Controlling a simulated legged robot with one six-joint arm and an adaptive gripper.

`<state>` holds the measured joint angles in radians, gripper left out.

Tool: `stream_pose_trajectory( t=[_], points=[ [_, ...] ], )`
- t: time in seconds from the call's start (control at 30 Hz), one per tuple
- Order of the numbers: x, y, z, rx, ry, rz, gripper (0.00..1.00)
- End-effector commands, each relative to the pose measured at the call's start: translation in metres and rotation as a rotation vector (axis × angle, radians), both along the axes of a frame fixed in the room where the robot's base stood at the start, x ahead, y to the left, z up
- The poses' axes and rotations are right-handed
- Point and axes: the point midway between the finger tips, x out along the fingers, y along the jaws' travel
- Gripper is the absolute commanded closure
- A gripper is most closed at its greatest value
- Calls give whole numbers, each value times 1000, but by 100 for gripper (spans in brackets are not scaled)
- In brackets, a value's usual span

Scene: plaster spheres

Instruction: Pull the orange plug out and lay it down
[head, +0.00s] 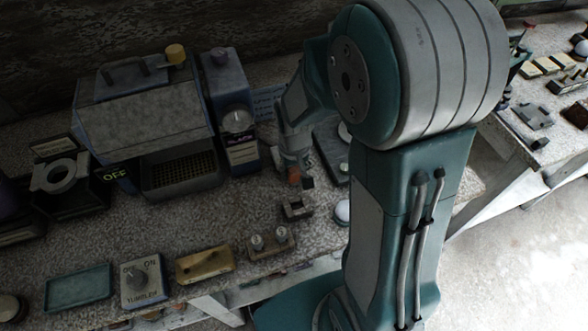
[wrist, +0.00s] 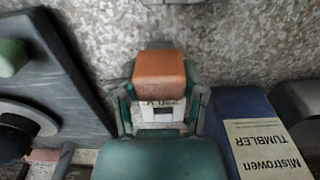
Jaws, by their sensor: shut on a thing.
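The orange plug (wrist: 160,72) is between the two fingers of my gripper (wrist: 161,100) in the wrist view. Its orange face points away from my palm, with the speckled bench beyond it. A pale plate with dark lettering and a dark square (wrist: 163,114) shows between the fingers. In the head view my gripper (head: 296,178) is over the bench, and a small orange patch of the plug (head: 294,175) shows at it. A small dark block with a recess (head: 297,208) stands just below and nearer; I cannot tell whether the plug touches it.
The blue-grey tumbler machine (head: 145,110) and its knob panel (head: 238,125) stand left of my gripper. In front lie a teal tray (head: 78,288), an ON switch box (head: 142,281), a brass block (head: 204,265) and a two-post block (head: 270,243). A dark slab (wrist: 50,70) lies beside my gripper.

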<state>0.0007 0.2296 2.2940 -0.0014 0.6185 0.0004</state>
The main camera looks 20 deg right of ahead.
Motion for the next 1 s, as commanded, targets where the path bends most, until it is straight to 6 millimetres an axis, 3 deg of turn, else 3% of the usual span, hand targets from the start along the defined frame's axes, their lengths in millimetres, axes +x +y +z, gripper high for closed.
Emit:
stream_pose_trajectory(
  t=[0.43, 0.47, 0.5, 0.53, 1.0],
  points=[
    [0, 0, -8, 0, 1, 0, 100],
    [0, 0, -8, 0, 1, 0, 34],
    [0, 0, -8, 0, 1, 0, 16],
    [0, 0, -8, 0, 1, 0, 7],
    [0, 0, -7, 0, 1, 0, 7]
  ],
)
